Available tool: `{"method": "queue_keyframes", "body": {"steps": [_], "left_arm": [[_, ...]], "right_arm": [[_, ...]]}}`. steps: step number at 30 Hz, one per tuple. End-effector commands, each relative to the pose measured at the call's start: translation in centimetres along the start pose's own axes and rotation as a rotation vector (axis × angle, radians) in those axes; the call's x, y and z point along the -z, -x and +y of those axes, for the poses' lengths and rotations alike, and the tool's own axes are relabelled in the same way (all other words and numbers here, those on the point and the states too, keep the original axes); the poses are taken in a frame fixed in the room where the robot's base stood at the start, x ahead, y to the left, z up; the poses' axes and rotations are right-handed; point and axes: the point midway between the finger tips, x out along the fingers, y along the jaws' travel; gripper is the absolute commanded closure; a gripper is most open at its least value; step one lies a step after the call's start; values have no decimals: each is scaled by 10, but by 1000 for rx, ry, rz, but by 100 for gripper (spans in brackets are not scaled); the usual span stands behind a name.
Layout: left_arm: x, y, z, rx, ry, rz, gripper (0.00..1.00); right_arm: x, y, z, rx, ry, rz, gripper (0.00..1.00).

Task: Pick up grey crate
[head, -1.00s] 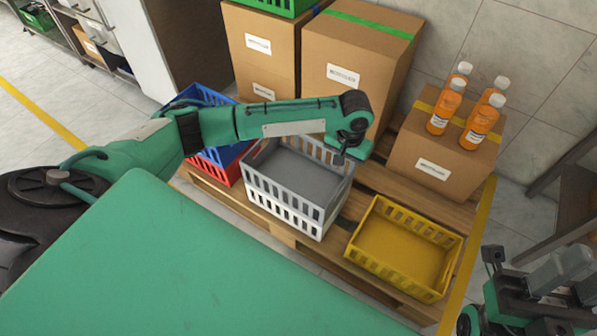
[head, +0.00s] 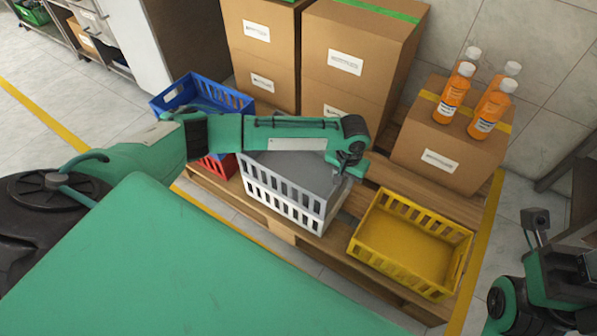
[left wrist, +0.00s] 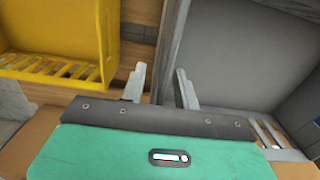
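The grey crate (head: 283,200) stands on the wooden pallet, with slotted walls and a plain grey floor. Two rows of slots show on its front side; I cannot tell whether it is one crate or a stack. My left gripper (head: 345,173) points down at the crate's right wall. In the left wrist view its two fingers (left wrist: 161,68) are apart, with the rim of the grey crate (left wrist: 170,45) running between them. I cannot see them pressing on it. My left forearm hides the crate's back part. My right arm is at the lower right, with no fingers discernible.
A yellow crate (head: 370,225) stands to the right on the pallet (head: 285,232). A blue crate (head: 177,92) on a red crate (head: 218,168) stands left. Tall cardboard boxes (head: 345,60) and a box (head: 428,158) bearing orange bottles (head: 490,108) stand behind.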

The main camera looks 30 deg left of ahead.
Motion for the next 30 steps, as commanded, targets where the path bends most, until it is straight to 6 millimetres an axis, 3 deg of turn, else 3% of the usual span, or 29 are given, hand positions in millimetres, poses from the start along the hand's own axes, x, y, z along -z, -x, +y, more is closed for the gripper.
{"method": "queue_keyframes", "body": {"steps": [8,13,30], "left_arm": [[0,-3,0,-1,0,1,69],[0,-3,0,-1,0,1,100],[0,-3,0,0,0,0,100]], "right_arm": [[1,-1,0,1,-1,6,64],[1,-1,0,1,0,6,64],[1,-1,0,1,0,6,64]]}}
